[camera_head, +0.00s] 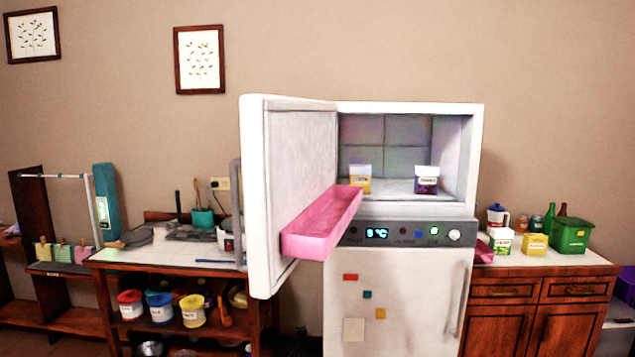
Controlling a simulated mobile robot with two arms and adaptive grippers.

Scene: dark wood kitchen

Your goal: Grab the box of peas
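An upper compartment of the fridge (400,108) stands open, its door (290,150) swung out to the left. Inside are two small boxes: a white and yellow box (360,178) at the left, partly hidden by the pink door shelf, and a white and purple box (427,180) at the right. On the right counter stand a white and green box (502,242) and a yellow box (535,244). The labels are too small to read, so I cannot tell which box holds peas. Neither of my grippers is in view.
The pink door shelf (325,222) juts out in front of the compartment's left side. A green bin (570,235) and bottles stand on the right counter (560,262). The left counter (150,256) holds kitchen items. The compartment's right front is unobstructed.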

